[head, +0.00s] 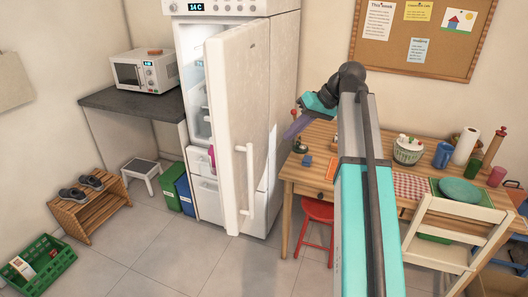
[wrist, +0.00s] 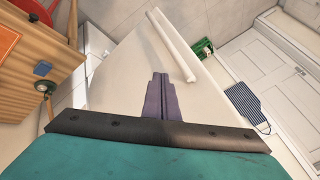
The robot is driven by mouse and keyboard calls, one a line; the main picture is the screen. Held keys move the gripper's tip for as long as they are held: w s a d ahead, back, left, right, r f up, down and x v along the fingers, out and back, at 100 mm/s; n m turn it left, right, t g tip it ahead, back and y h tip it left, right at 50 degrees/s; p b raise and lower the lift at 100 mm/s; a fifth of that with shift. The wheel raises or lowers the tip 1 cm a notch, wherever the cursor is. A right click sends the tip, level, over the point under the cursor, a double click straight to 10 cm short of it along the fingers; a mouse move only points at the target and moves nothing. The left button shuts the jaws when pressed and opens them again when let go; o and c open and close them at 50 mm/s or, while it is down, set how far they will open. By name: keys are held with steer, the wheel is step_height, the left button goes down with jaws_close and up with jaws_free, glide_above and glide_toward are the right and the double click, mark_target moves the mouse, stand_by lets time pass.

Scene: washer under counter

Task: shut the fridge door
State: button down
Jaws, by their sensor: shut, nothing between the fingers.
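The white fridge (head: 287,70) stands against the back wall with its tall door (head: 239,115) swung open toward the camera. The lit inside shows at the left of the door, with shelves and drawers partly hidden by it. The door's long vertical handle (head: 249,185) is on its outer face. In the wrist view the fingers (wrist: 161,78) are together and empty, over the door's white outer face (wrist: 128,62); contact cannot be told.
A wooden table (head: 310,170) with several items stands at the right, a red stool (head: 318,211) partly under it. Green and blue bins (head: 170,186) stand left of the fridge. The floor (head: 190,255) before the door is clear.

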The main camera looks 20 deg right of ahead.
steer(key=shift+f, duration=0.1)
steer(key=w+a+f+p, duration=0.3)
steer(key=a+f+p, duration=0.1)
steer(key=a+f, duration=0.4)
steer(key=shift+a, duration=0.5)
stand_by(0.5)
